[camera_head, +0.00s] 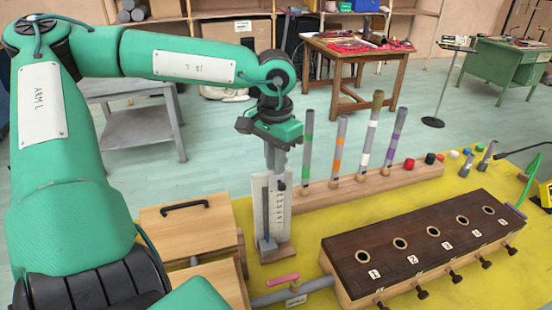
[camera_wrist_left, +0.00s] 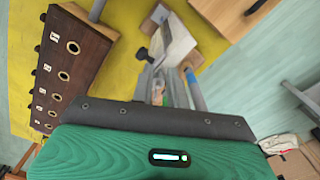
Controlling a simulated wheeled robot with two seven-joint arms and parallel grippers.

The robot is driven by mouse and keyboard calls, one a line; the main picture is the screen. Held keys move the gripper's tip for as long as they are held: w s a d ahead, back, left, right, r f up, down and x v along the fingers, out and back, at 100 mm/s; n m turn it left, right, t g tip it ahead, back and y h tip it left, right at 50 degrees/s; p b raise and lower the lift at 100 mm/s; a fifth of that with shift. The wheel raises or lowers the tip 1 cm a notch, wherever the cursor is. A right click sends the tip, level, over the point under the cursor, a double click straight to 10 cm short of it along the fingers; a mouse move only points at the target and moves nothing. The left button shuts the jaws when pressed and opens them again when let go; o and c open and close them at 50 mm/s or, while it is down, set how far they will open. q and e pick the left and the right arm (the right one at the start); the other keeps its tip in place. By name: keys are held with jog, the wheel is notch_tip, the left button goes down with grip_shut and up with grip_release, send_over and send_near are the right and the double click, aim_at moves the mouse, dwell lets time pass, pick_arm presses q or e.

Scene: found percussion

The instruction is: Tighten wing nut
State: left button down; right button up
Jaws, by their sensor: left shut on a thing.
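My left gripper (camera_head: 277,168) hangs fingers-down over the upright white scale stand (camera_head: 282,213), and its fingertips are close to the stand's top. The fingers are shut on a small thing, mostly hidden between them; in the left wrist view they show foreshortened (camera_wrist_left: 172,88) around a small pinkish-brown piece. A small black knob (camera_head: 281,186), perhaps the wing nut, sits on the stand's face below the fingertips. It also shows in the left wrist view (camera_wrist_left: 143,53), sticking out from the stand. I cannot tell whether the fingers touch it. My right gripper is not in view.
A dark wooden box with numbered holes (camera_head: 430,243) stands right on the yellow mat (camera_head: 300,275). Several coloured-band tubes (camera_head: 339,145) rise from a wooden rail (camera_head: 405,178) behind the stand. Wooden boxes (camera_head: 187,223) stand left. A pink-handled grey pipe (camera_head: 318,283) lies in front.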

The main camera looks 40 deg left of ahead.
pick_arm(q)
jog(key=shift+w+r, duration=0.1)
jog(key=shift+a+m, duration=0.1)
jog(key=shift+m, duration=0.6)
jog(key=c, duration=1.7)
grip_release()
jog(key=o, duration=0.4)
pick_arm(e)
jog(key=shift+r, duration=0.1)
pick_arm(q)
notch_tip(320, 180, up, 2)
jog(key=shift+r, duration=0.1)
notch_tip(320, 180, up, 12)
jog(key=shift+f, duration=0.25)
